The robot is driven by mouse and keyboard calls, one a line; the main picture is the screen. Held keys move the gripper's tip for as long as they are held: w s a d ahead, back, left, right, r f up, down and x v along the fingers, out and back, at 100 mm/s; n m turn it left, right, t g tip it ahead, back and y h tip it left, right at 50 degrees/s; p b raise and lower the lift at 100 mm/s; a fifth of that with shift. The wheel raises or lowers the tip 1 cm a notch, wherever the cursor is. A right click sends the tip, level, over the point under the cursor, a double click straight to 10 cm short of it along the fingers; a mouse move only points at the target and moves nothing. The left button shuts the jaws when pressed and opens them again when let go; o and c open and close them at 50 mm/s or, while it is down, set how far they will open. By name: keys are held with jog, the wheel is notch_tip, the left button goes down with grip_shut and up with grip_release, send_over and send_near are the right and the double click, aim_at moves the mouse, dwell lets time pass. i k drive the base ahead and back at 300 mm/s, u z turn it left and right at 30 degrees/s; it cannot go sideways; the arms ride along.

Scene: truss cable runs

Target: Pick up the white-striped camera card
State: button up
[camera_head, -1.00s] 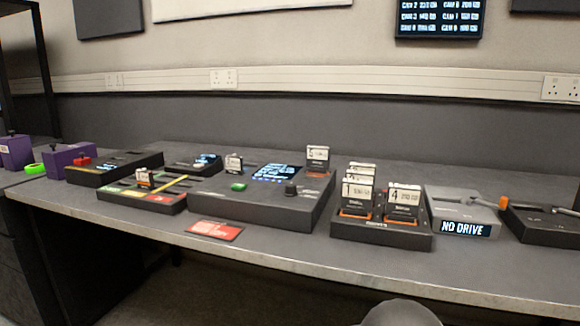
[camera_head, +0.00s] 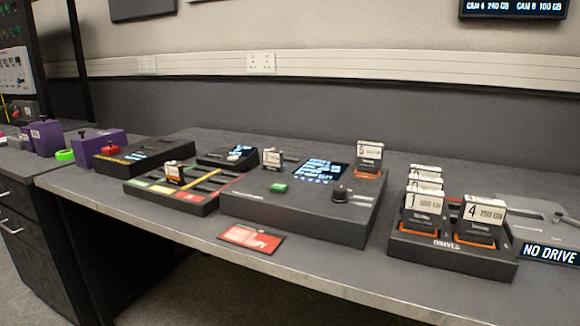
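I cannot make out which card is the white-striped camera card. A small card with a pale label and orange on it (camera_head: 174,172) stands in the dark tray with coloured strips (camera_head: 203,207), left of centre. Another pale-labelled card (camera_head: 272,158) stands at the back left of the large dark console (camera_head: 305,228). A third card, with an orange base (camera_head: 369,157), stands at the console's back right corner. My gripper is not in view.
A dark rack marked DRIVES (camera_head: 450,257) holds several numbered cards at right, beside a grey unit reading NO DRIVE (camera_head: 550,254). A red card (camera_head: 251,238) lies near the desk's front edge. Purple boxes (camera_head: 97,145) stand at left. The front strip of desk is mostly clear.

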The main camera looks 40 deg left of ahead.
aim_at(273, 161)
jog(key=k, duration=0.7)
jog(key=u, duration=1.1)
jog(key=i, duration=0.3)
